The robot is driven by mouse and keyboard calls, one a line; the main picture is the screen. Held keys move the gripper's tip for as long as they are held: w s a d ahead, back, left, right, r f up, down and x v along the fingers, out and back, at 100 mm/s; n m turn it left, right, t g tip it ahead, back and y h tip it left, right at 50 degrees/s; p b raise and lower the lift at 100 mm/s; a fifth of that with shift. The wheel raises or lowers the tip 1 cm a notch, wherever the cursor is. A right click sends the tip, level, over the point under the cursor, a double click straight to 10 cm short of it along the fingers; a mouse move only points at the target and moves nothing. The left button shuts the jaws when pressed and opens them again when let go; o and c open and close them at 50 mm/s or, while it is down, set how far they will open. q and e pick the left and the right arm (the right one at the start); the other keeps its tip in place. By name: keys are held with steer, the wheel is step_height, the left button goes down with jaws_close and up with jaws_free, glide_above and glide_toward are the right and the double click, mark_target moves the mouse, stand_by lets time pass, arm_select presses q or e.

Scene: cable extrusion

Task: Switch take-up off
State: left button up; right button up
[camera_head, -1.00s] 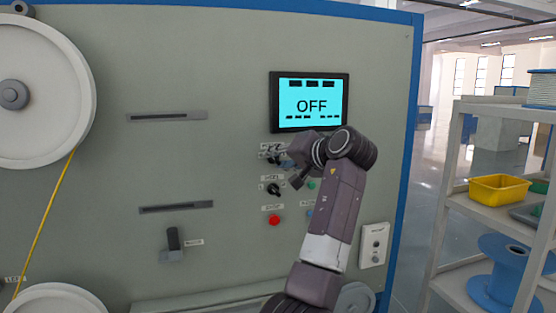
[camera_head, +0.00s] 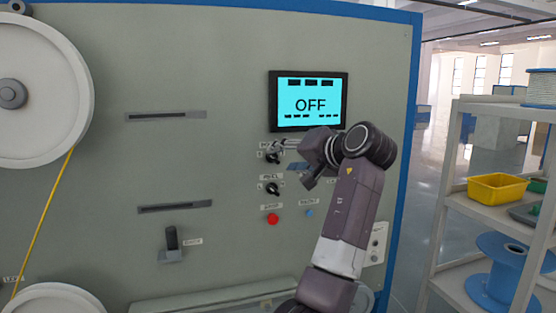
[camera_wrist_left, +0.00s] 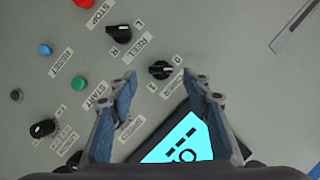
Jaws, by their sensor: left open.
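The control panel (camera_head: 230,60) has an upper black rotary knob (camera_head: 273,157) below the screen. In the left wrist view this knob (camera_wrist_left: 160,69) has 0 and 1 marks and lies between my open left fingertips (camera_wrist_left: 162,78), with a gap on both sides. Its name label is mostly hidden by a finger. My left gripper (camera_head: 284,147) is beside the upper knob in the head view; how close to the panel is hard to tell. A lower knob (camera_head: 272,189), marked L and R and labelled REEL, also shows in the wrist view (camera_wrist_left: 118,33). The screen (camera_head: 311,101) reads OFF. My right gripper is not in view.
A red STOP button (camera_head: 272,219) and a blue RESET button (camera_head: 309,213) sit below the knobs. A lever (camera_head: 172,240) is at lower left. A shelf with a yellow bin (camera_head: 497,187) and blue spool (camera_head: 500,270) stands at right.

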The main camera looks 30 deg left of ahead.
arm_select(q)
steer(key=v, duration=0.7)
steer(key=shift+s+d, duration=0.2)
steer(key=shift+d, duration=0.1)
